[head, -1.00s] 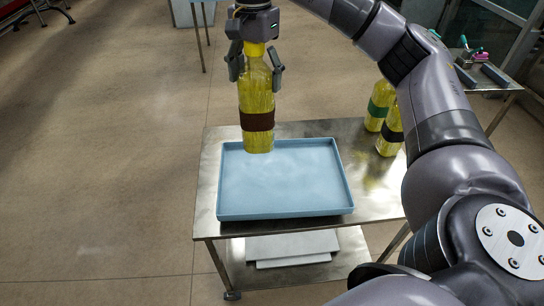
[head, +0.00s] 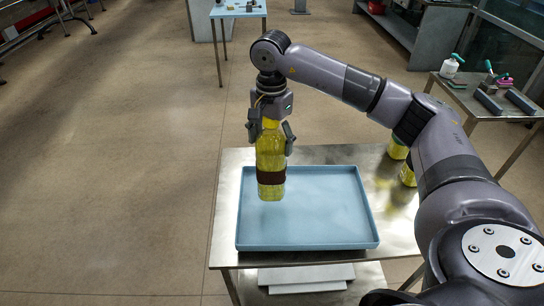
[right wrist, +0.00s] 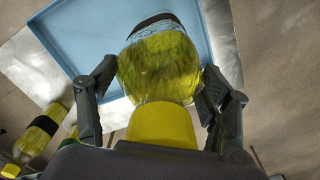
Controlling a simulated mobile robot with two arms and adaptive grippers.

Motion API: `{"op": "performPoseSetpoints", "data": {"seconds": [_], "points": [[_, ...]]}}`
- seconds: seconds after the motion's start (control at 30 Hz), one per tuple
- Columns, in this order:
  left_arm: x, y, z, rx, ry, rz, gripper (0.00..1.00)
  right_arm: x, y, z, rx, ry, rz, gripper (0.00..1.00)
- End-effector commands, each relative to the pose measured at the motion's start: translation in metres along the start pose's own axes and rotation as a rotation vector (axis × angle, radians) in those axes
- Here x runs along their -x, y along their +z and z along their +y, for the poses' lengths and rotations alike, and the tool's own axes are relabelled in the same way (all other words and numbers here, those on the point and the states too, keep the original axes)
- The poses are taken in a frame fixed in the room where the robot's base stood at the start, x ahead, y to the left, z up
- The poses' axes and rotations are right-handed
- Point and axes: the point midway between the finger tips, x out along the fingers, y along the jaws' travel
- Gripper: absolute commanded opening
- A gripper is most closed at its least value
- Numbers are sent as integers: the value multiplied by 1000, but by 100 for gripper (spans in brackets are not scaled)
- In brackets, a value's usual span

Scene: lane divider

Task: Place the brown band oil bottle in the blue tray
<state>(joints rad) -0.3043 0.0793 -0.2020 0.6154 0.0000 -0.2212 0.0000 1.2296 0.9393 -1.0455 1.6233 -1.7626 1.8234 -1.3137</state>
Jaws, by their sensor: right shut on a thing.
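The brown band oil bottle (head: 270,160) is upright in the head view, yellow with a dark brown band. My right gripper (head: 271,136) is shut on its upper part, below the yellow cap. In the right wrist view the bottle (right wrist: 160,65) sits between the two fingers (right wrist: 157,100). The blue tray (head: 350,236) lies on a metal table. The bottle's lower end appears in front of the tray's left part; I cannot tell whether it touches the tray floor. My left gripper is not in view.
Other oil bottles (head: 397,150) stand on the metal table (head: 228,195) right of the tray, partly hidden by my right arm. They also show in the right wrist view (right wrist: 38,136). A side table (head: 480,105) with a spray bottle and tools stands at the right.

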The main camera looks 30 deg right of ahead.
Motion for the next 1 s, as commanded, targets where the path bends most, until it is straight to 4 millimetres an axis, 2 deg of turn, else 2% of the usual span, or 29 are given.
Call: {"op": "performPoseSetpoints", "data": {"seconds": [0.17, 0.33, 0.6, 0.97, 1.0], "points": [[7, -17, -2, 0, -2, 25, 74, -20, 0, 0, 0, -3, 0, 10], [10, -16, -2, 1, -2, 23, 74, -31, 0, 0, 1, -2, -1, 10], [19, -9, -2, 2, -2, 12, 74, -64, 0, -1, 0, -3, -1, 10], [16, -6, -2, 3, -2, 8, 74, -70, 0, -1, 1, -5, 0, 10], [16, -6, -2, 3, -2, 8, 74, -72, 0, 0, 1, -1, 0, 72]]}}
